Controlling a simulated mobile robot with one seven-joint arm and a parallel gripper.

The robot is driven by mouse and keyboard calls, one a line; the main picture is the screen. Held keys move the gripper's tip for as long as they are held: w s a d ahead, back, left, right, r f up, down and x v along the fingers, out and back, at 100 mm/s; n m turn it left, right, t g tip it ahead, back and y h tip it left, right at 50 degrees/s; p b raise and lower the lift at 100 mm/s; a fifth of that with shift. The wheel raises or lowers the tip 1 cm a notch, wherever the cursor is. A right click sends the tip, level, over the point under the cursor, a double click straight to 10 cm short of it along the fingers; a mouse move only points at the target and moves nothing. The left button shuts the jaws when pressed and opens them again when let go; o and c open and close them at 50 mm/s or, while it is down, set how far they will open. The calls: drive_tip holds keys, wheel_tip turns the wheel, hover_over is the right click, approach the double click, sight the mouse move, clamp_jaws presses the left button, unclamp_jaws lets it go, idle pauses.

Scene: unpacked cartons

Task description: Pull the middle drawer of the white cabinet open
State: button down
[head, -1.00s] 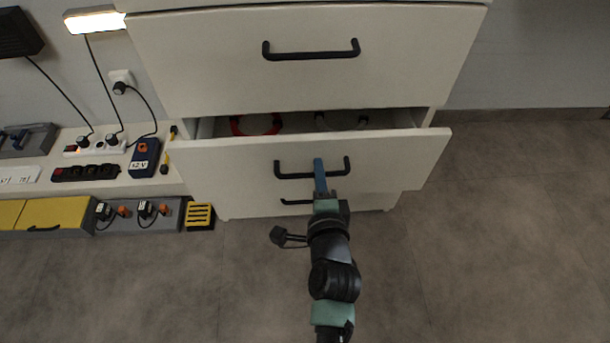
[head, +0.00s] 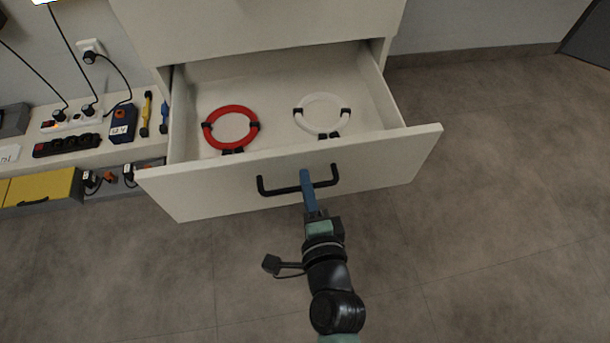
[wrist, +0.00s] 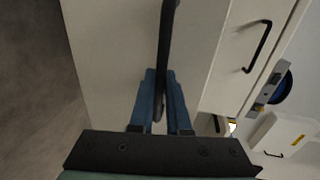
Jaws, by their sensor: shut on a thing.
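The white cabinet (head: 250,25) stands at the top of the head view. Its middle drawer (head: 215,197) is pulled far out, with its inside showing. The drawer's black bar handle (head: 268,190) is on its front. My gripper (head: 306,180) is at the handle's middle, its blue fingers shut on the bar. In the wrist view the handle (wrist: 168,40) runs between the two blue fingers (wrist: 161,95). The lower drawer is hidden behind the open drawer in the head view.
A red ring (head: 230,128) and a white ring (head: 322,114) lie inside the drawer. A low bench (head: 75,143) with power strips and tools stands to the left, close to the drawer. The floor (head: 490,200) to the right and in front is clear.

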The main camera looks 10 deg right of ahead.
drive_tip(key=shift+s, duration=0.15)
drive_tip(key=c, duration=1.2)
unclamp_jaws()
drive_tip(key=shift+o, duration=0.2)
drive_tip(key=v, duration=1.3)
drive_tip(key=shift+p, duration=0.4)
